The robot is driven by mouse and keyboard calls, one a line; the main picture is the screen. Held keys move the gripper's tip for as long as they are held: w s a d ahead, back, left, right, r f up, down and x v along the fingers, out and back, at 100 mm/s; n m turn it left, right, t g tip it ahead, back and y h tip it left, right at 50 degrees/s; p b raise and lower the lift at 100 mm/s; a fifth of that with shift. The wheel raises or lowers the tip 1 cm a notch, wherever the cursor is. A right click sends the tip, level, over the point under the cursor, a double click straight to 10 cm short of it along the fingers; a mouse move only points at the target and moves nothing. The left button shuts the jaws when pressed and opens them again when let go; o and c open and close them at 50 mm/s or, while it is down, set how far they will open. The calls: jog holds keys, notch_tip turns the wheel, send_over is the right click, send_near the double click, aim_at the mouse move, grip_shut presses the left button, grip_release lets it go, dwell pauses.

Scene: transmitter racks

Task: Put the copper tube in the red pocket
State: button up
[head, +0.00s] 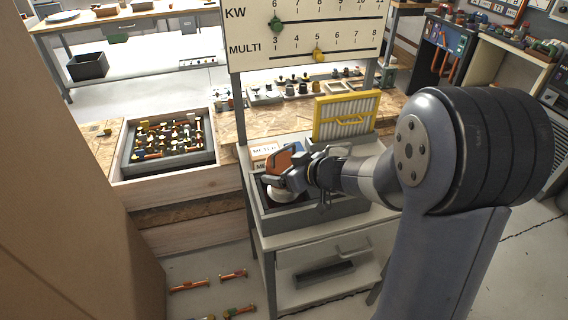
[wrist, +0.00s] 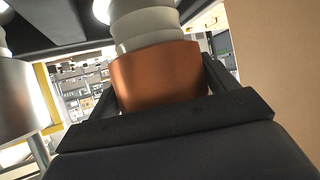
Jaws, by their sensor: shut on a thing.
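The copper tube (wrist: 160,78) has a broad copper band and stacked white rings. In the wrist view it sits between the two dark fingers of my gripper (wrist: 163,90), which are shut on the copper band. In the head view the copper part of the tube (head: 279,160) shows at my gripper (head: 285,176), with a white part below it. My gripper is over the left part of a grey tray (head: 335,211) on a stand. Whether the tube touches the tray, I cannot tell. I cannot make out a red pocket in either view.
A white box marked METER (head: 263,151) and a yellow-framed filter (head: 345,115) stand just behind my gripper. A silver cylinder (wrist: 15,100) is at the left of the wrist view. A crate (head: 168,176) of small parts is at left. Copper pieces (head: 189,286) lie on the floor.

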jog(key=shift+f, duration=0.6)
jog(key=shift+f, duration=0.15)
jog(key=o, duration=2)
jog(key=shift+f, duration=0.15)
jog(key=shift+s+d+r, duration=0.1)
jog(key=shift+d+r, duration=0.05)
jog(key=shift+r, duration=0.2)
jog(key=p+v, duration=0.2)
jog(key=v, duration=0.9)
jog(key=shift+s+d+r+p, duration=0.1)
jog(key=shift+s+d+p, duration=0.1)
jog(key=shift+p, duration=0.15)
